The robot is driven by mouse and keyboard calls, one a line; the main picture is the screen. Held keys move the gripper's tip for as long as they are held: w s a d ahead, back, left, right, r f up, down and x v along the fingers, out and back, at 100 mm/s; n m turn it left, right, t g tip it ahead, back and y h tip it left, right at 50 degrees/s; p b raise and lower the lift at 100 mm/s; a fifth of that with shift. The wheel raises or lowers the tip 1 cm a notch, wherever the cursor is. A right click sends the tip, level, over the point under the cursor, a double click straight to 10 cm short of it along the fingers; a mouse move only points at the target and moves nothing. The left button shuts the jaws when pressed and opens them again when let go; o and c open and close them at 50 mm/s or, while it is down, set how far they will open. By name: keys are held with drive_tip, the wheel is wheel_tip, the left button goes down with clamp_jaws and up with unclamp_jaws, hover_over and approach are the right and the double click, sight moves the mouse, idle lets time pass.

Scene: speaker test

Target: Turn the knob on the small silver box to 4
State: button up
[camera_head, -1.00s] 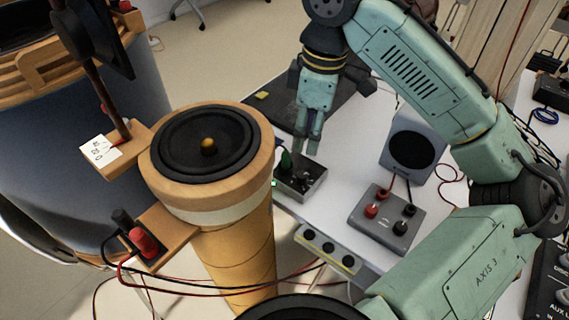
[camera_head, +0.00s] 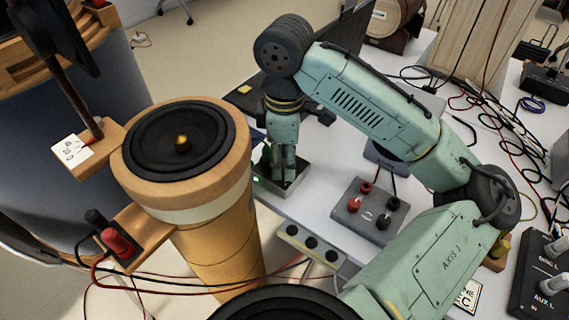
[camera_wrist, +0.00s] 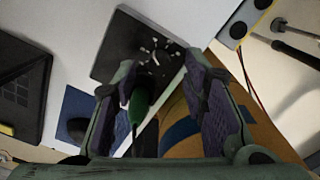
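The small silver box (camera_head: 295,186) stands on the near left edge of the white table, mostly hidden by my gripper (camera_head: 278,176) in the head view. In the wrist view the box's dark top (camera_wrist: 118,48) shows white dial marks that are too small to read. The fingers are apart, pointing down at the box. The green piece is nearer the left finger, with a clear gap to the right one. I cannot tell whether it touches the left finger.
A large wooden speaker column (camera_head: 206,237) stands just left of the box. A grey box with red and black terminals (camera_head: 369,209) is to its right. Cables run across the table's right side.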

drive_tip(key=shift+f, duration=1.2)
drive_tip(key=shift+c, duration=0.5)
clamp_jaws()
